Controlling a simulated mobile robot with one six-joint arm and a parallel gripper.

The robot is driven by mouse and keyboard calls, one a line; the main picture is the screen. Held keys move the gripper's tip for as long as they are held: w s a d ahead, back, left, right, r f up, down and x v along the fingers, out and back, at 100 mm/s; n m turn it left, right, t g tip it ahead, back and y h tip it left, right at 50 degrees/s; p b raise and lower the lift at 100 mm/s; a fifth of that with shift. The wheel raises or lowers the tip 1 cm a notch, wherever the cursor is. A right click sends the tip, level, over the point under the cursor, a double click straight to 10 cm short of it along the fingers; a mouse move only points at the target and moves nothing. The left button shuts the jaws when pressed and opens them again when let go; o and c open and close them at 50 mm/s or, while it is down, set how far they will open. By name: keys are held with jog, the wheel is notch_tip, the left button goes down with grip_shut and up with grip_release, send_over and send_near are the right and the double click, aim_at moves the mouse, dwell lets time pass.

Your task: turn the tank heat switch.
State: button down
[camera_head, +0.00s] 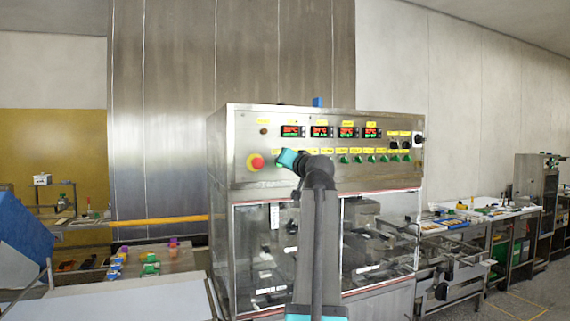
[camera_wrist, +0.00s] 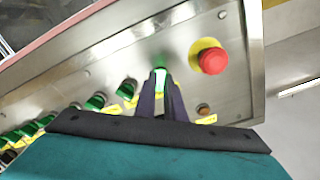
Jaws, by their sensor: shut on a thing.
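The control panel (camera_head: 241,120) is the upper front of a steel machine, with a row of green switches under yellow labels. In the wrist view my gripper (camera_wrist: 161,84) reaches the panel with its two dark fingers close together around a green switch (camera_wrist: 160,66), the one nearest the red button. I cannot read its label. In the head view my gripper (camera_head: 290,160) is at the left end of the switch row, and my arm hides the held switch. Another green switch (camera_wrist: 128,87) sits just beside it in the wrist view.
A red emergency button (camera_head: 256,162) on a yellow plate is just left of my gripper; it also shows in the wrist view (camera_wrist: 211,60). Red displays (camera_head: 347,132) sit above the switches. Clear enclosure panels are below. A table with coloured blocks (camera_head: 150,265) stands at left.

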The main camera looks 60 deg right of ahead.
jog(key=shift+d+r, duration=0.1)
jog(key=c, duration=1.8)
grip_release()
jog(key=shift+s, duration=0.15)
jog(key=shift+c, duration=0.2)
jog(key=b+v, duration=0.3)
jog(key=v, duration=1)
jog(key=shift+s+a, duration=0.25)
jog(key=shift+a, duration=0.1)
